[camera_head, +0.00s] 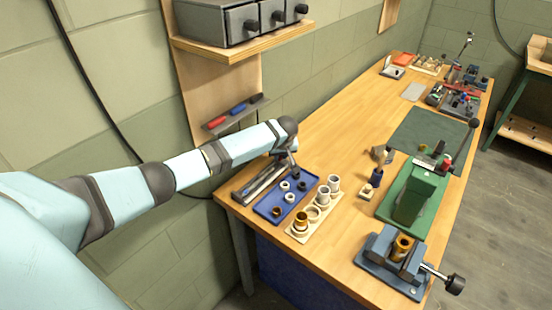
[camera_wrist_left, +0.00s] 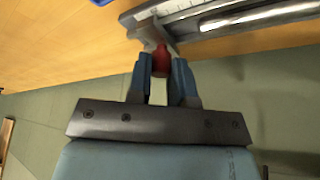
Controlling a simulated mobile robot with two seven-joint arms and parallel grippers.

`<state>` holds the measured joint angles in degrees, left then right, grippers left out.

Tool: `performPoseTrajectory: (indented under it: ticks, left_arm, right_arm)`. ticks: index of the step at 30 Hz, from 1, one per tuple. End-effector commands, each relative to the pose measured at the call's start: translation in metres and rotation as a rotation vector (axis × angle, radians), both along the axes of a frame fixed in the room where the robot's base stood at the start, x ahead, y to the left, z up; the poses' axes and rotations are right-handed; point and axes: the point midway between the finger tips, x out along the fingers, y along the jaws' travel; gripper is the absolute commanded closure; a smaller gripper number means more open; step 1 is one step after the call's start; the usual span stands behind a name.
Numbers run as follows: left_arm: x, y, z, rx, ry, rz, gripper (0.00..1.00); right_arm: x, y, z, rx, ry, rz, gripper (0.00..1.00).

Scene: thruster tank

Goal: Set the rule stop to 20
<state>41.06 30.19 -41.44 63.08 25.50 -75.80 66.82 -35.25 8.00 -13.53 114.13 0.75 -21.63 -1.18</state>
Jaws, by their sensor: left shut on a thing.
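The rule (camera_head: 258,184) is a long grey metal bar with a rail, lying at the near left corner of the bench. It also shows in the left wrist view (camera_wrist_left: 235,18), with a marked scale and a shiny rod beside it; the numbers are too small to read. The stop (camera_wrist_left: 146,28) is a pale piece at the rule's left part in that view, with a red knob (camera_wrist_left: 161,60). My left gripper (camera_wrist_left: 160,72) is shut on the red knob. In the head view the left gripper (camera_head: 291,162) is at the rule's far end, and the stop is hidden or too small there.
A blue tray (camera_head: 266,209) with small rings lies right beside the rule, then a pale block (camera_head: 297,237) with several cups. A vise (camera_head: 373,262) and a green fixture (camera_head: 388,207) stand farther right. A wall shelf (camera_head: 245,47) hangs above the bench.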

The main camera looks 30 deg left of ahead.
Motion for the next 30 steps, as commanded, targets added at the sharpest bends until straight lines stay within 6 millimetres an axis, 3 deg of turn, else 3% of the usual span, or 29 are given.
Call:
performPoseTrajectory:
  ticks: [9,10,13,23,30]
  left_arm:
    - [0.003,0.0,0.0,0.001,0.001,-0.001,1.0]
    - [0.003,0.0,0.0,0.001,0.001,-0.001,0.75]
    - [0.003,0.0,0.0,0.001,0.001,-0.001,0.54]
    - [0.003,-0.001,0.002,0.001,0.001,-0.002,0.54]
    - [-0.006,-0.011,0.036,0.0,-0.002,-0.002,0.54]
  right_arm:
    - [0.0,0.0,-0.001,0.0,0.001,0.0,0.54]
    - [0.0,0.0,-0.001,0.0,0.0,0.0,0.54]
    - [0.0,0.0,0.0,0.0,-0.001,0.0,0.54]
    - [0.001,-0.001,0.001,0.0,-0.004,-0.002,0.54]
    - [0.001,-0.001,0.001,0.0,-0.004,-0.002,0.54]
